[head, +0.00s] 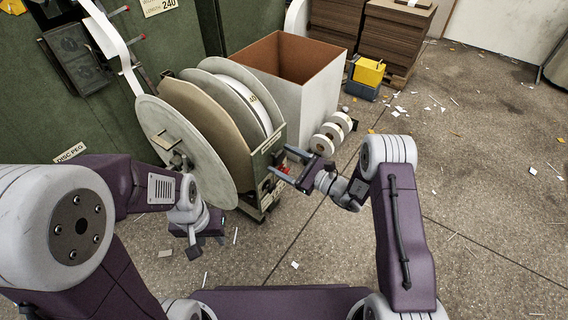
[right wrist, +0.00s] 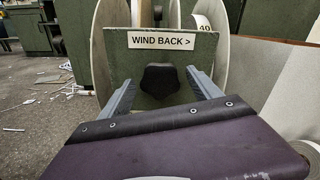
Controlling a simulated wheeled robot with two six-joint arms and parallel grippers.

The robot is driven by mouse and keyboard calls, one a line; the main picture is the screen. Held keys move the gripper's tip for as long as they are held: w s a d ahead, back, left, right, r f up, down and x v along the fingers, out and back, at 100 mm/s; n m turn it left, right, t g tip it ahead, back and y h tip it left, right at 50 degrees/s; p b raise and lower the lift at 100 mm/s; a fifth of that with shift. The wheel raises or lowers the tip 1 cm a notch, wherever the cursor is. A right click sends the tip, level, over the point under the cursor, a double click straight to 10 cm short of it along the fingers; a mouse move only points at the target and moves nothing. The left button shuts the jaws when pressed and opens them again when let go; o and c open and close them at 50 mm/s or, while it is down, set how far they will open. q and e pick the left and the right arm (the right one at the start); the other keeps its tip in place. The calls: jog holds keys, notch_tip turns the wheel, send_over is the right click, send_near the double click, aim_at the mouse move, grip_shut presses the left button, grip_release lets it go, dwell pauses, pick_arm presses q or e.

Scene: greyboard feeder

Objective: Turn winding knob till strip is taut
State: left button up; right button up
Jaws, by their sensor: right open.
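The winding knob (right wrist: 160,84) is black and lobed, on a dark green panel (right wrist: 120,68) under a "WIND BACK >" label. My right gripper (head: 279,160) is open in front of this panel. In the right wrist view its two fingers stand left and right of the knob, with a gap on each side. The white strip (head: 108,32) comes down from the green machine to the large reel (head: 185,155) in a slight curve. My left gripper (head: 193,246) hangs low over the floor in front of the reel; its finger gap is not clear.
A large open cardboard box (head: 325,95) stands behind the reel unit. Several white rolls (head: 322,144) lie beside it. A yellow and grey box (head: 368,72) and stacked brown board (head: 395,35) are further back. The floor at the right is open, with scattered paper scraps.

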jog(key=c, duration=1.4)
jog(key=shift+o, duration=0.2)
jog(key=m+p, duration=0.1)
jog(key=p, duration=0.1)
jog(key=m+p, duration=0.1)
jog(key=shift+r+m+p, duration=0.3)
jog(key=shift+m+p, duration=0.1)
jog(key=shift+f+m, duration=0.2)
jog(key=shift+m, duration=0.2)
jog(key=shift+f, duration=0.1)
jog(key=o, duration=1.4)
jog(key=shift+c, duration=0.2)
jog(key=shift+d, duration=0.1)
jog(key=p+v, duration=0.4)
jog(key=v, duration=0.5)
jog(key=shift+p, duration=0.4)
